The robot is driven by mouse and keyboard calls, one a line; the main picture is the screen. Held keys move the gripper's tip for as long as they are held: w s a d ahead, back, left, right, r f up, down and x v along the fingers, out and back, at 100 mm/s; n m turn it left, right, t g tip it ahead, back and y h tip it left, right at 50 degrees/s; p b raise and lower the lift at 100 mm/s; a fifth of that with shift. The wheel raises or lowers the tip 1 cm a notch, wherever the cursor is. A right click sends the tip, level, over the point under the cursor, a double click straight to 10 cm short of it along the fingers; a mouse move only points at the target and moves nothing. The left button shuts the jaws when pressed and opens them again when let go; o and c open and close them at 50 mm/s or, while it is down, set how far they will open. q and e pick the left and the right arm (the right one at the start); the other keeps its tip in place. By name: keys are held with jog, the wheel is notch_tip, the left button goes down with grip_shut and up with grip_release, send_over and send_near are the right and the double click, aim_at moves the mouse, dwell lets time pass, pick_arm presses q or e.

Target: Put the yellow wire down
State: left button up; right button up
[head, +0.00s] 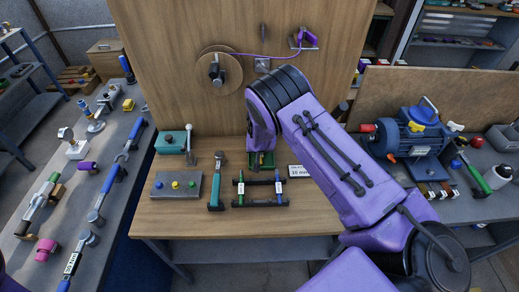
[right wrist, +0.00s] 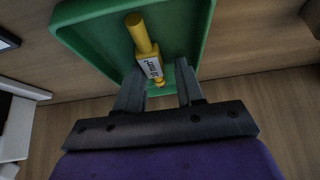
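The yellow wire (right wrist: 148,45), a short thick piece with a white printed label, lies in a green tray (right wrist: 85,38) in the right wrist view. My right gripper (right wrist: 160,88) is above the tray's near side, its two dark fingers apart. The narrow lower end of the wire shows in the gap between the fingertips, and neither finger visibly presses on it. In the head view the green tray (head: 270,158) is mostly hidden behind my right arm, and the wire cannot be made out clearly. My left gripper is not in view.
On the wooden table stand a button box (head: 176,185), a teal-handled tool (head: 217,180), a black rack with coloured wires (head: 259,187) and a small white sign (head: 299,171). An upright board (head: 180,60) carries a handwheel (head: 218,72). The table's front strip is bare.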

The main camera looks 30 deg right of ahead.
aim_at(263, 156)
jog(key=shift+s+d+f+g, duration=0.2)
jog(key=shift+s+g, duration=0.1)
jog(key=shift+s, duration=0.15)
jog(key=v, duration=0.4)
jog(key=shift+d+r, duration=0.25)
jog(key=shift+d, duration=0.15)
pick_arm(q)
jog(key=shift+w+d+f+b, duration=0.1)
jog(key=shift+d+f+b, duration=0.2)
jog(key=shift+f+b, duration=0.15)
pick_arm(e)
jog(key=v, duration=0.8)
jog(key=shift+a, duration=0.2)
